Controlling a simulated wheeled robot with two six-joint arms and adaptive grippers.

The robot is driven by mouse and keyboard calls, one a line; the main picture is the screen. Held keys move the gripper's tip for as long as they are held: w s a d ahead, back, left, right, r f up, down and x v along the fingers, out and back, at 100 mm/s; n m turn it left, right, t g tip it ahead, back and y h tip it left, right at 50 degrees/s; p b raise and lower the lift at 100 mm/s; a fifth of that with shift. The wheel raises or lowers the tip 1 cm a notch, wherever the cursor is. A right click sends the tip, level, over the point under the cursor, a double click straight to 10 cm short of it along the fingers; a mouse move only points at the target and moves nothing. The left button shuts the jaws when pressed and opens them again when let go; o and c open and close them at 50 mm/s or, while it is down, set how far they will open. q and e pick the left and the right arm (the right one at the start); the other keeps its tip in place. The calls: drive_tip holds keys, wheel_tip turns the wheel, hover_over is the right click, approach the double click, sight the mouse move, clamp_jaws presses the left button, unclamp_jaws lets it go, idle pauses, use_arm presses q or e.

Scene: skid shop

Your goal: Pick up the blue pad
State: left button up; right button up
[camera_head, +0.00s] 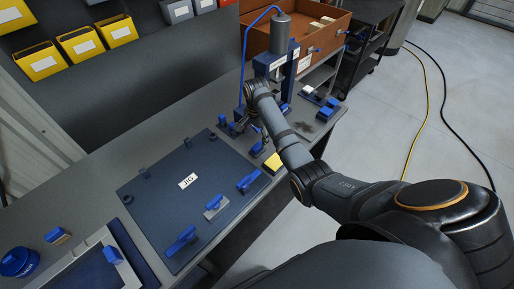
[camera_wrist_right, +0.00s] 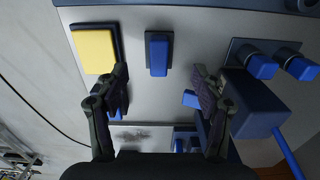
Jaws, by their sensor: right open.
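The blue pad (camera_wrist_right: 158,54) is a small upright-looking rectangle on a dark base on the grey bench, seen in the right wrist view near the top middle. My right gripper (camera_wrist_right: 161,76) is open, with its fingers apart on the left and right of the pad's line, and nothing is between them. In the head view my right gripper (camera_head: 257,135) is over the bench beside the press; the blue pad is hard to make out there. My left gripper is not in view.
A yellow pad (camera_wrist_right: 94,51) lies left of the blue pad. Blue knobs (camera_wrist_right: 262,66) and a dark blue block (camera_wrist_right: 257,104) stand close on the right. The JIG plate (camera_head: 180,200) lies left of my arm, and the press (camera_head: 280,65) stands behind.

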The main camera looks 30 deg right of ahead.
sight(257, 145)
wheel_tip(257, 145, down, 3)
drive_tip(key=shift+d+r+p, duration=0.1)
drive_tip(key=shift+p, duration=0.25)
wheel_tip(257, 145, down, 3)
drive_tip(key=shift+d+r, duration=0.1)
drive_tip(key=shift+d, duration=0.05)
drive_tip(key=shift+f, duration=0.5)
drive_tip(key=c, duration=0.5)
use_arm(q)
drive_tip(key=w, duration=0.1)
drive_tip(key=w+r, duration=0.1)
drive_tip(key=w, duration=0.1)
use_arm(e)
drive_tip(key=c, duration=0.7)
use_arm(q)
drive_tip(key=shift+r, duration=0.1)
